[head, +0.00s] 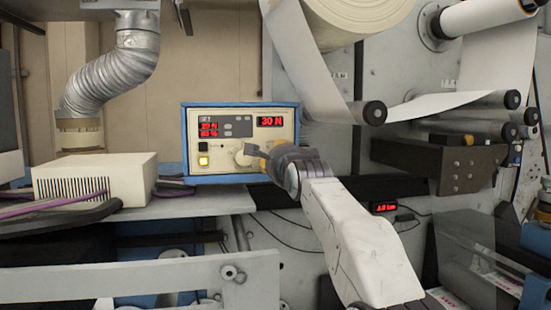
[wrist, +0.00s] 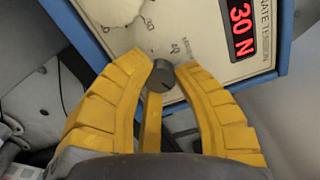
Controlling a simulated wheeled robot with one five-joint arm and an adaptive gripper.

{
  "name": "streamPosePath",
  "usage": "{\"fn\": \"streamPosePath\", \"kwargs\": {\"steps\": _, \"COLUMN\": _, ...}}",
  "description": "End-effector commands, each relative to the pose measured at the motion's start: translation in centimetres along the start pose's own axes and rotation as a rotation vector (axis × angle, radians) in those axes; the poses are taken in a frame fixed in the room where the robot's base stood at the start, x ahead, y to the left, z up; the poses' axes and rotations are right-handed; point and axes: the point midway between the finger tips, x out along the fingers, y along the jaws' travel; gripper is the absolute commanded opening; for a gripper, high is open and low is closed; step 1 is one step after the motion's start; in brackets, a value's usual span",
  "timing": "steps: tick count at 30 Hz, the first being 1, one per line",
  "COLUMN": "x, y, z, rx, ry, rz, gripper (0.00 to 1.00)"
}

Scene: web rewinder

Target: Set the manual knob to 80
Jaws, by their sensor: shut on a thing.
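The manual knob (wrist: 162,74) is a small dark grey round knob on the cream front panel. It sits between the tips of my gripper's yellow fingers in the wrist view. My gripper (head: 259,158) is shut on it at the lower right of the control box (head: 220,107) in the head view. The fingers hide most of the knob there. Part of a printed scale with a 40 shows near the knob in the wrist view. I cannot read the knob's setting.
The box has a blue frame and a red display (head: 271,121) reading 30 N. A vented cream box (head: 95,180) stands left. Rollers (head: 374,113) and paper web are close on the right.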

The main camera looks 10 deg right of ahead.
Motion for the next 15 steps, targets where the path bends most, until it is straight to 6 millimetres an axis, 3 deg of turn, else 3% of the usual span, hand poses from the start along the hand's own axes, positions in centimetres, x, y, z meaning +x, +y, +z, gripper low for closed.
{"fn": "streamPosePath", "kwargs": {"steps": 15, "x": -0.1, "y": -0.37, "z": 0.02, "rx": 0.345, "ry": -0.003, "rz": -0.01, "gripper": 0.0}}
